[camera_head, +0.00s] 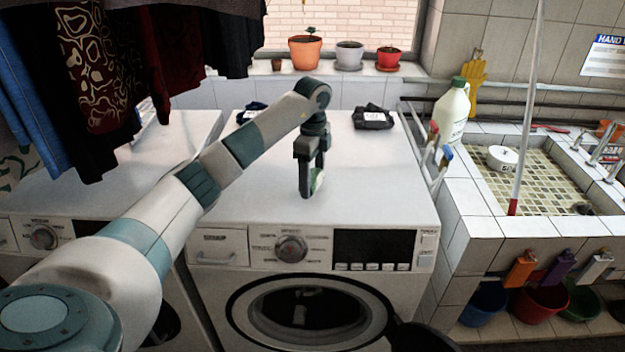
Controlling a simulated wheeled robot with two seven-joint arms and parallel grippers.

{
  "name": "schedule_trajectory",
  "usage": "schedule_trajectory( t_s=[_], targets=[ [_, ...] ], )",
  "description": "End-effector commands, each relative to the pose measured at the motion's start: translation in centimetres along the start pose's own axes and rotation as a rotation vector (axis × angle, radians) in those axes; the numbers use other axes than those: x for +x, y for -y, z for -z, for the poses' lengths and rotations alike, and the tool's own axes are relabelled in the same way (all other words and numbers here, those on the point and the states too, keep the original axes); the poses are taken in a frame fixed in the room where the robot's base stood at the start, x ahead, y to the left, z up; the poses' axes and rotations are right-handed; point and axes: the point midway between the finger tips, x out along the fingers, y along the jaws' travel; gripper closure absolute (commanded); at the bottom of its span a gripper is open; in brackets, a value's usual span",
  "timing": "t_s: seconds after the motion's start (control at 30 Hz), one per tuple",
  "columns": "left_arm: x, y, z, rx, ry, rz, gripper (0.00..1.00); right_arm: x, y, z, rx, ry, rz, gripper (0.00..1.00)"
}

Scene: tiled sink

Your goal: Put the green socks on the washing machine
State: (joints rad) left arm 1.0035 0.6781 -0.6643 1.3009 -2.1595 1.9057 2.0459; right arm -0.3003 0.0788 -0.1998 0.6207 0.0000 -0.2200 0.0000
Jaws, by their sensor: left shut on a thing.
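My left gripper (312,188) points down over the middle of the washing machine (390,205) top. It is shut on a small green and white thing, which looks like the green socks (318,181); the fingers hide most of it. I cannot tell whether the socks touch the white top or hang just above it. The washing machine stands in the centre, with its control panel and round door facing me. My right gripper is not in view.
A dark folded bundle with a white label (372,117) lies at the machine's back right. A dark blue one (250,112) lies at its back left, partly behind my arm. Clothes (100,70) hang at upper left. A bottle (451,112) stands near the tiled sink (487,228).

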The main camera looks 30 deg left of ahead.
Motion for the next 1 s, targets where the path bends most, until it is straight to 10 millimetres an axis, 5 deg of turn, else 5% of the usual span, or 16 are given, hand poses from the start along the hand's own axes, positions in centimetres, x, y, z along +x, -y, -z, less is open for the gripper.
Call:
schedule_trajectory(
  t_s=[0.6,0.63,0.7,1.0],
  targets=[
    [2.1,0.0,0.0,0.000,0.000,0.000,0.56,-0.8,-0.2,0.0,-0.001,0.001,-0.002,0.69],
    [2.0,0.0,0.0,0.000,0.000,0.000,0.27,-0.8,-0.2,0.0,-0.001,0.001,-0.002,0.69],
    [2.0,0.0,0.0,0.000,0.000,0.000,0.16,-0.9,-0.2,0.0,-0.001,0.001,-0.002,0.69],
    [1.9,0.0,0.0,0.000,0.000,0.000,0.16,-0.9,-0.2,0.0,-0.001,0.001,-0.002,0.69]
  ],
)
